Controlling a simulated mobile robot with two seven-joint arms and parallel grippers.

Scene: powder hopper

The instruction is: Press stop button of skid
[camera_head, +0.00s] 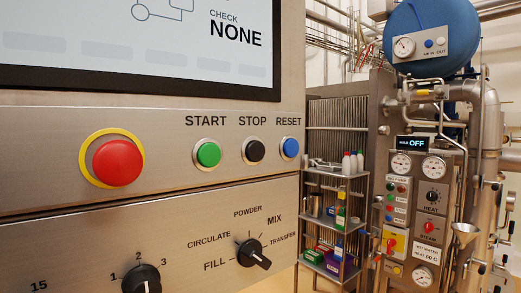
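The skid's control panel (60,205) fills the left and middle of the head view. The black stop button (255,151) sits in a metal ring under the label STOP. The green start button (208,154) is to its left and the blue reset button (290,148) is to its right. Nothing covers the stop button, and I cannot tell whether it is pressed in. Neither of my grippers shows in this view.
A large red button (118,162) with a yellow ring is left of the start button. Below are a mode knob (253,254) and a numbered knob (141,279). A screen (140,45) is above. A shelf rack (335,215) and piping stand at right.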

